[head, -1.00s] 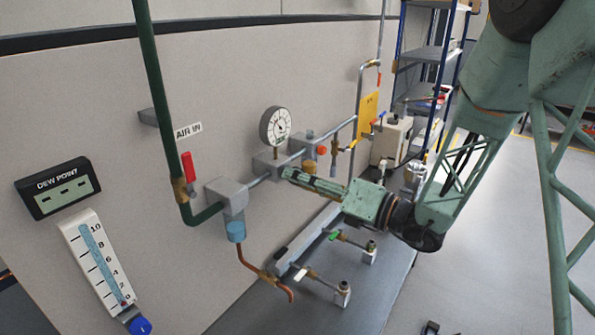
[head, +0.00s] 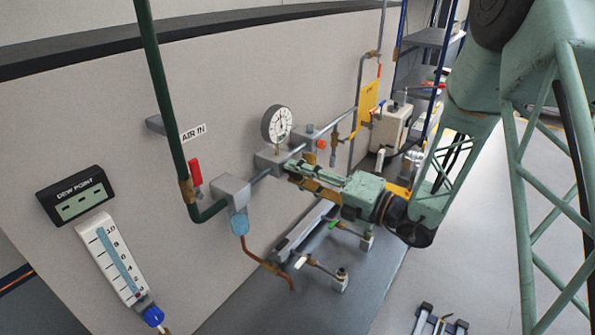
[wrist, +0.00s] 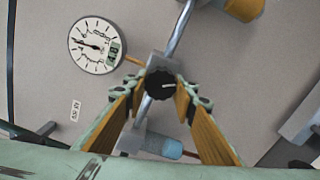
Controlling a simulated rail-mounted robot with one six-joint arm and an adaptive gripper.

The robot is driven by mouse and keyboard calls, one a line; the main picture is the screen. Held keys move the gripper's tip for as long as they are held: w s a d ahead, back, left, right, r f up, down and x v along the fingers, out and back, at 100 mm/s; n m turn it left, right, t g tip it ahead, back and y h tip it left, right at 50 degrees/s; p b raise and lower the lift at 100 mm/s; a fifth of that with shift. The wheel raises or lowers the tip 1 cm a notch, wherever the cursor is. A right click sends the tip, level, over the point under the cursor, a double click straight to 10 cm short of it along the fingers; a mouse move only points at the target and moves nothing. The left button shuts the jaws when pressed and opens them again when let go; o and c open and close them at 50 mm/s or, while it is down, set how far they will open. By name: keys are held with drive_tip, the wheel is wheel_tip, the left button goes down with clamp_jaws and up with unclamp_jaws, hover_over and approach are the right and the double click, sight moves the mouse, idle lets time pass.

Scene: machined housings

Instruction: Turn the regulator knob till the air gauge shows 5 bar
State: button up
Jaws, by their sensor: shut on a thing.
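The regulator's black knob (wrist: 160,84), with a white mark on its face, sits between my fingertips in the wrist view. My gripper (wrist: 162,100) is shut on it, with one finger at each side. The numbers are too small to read.
A red-handled valve (head: 195,172) and a grey block (head: 231,190) with a blue bowl sit left of my gripper. A dew point display (head: 80,203) and a blue-columned flow tube (head: 118,262) are at far left. Small valves (head: 312,266) lie below.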

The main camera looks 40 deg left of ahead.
idle(0.3)
drive_tip(key=o, duration=0.9)
drive_tip(key=shift+d, duration=0.15)
drive_tip(key=shift+w+d, duration=0.2)
drive_tip(key=shift+d, duration=5.7)
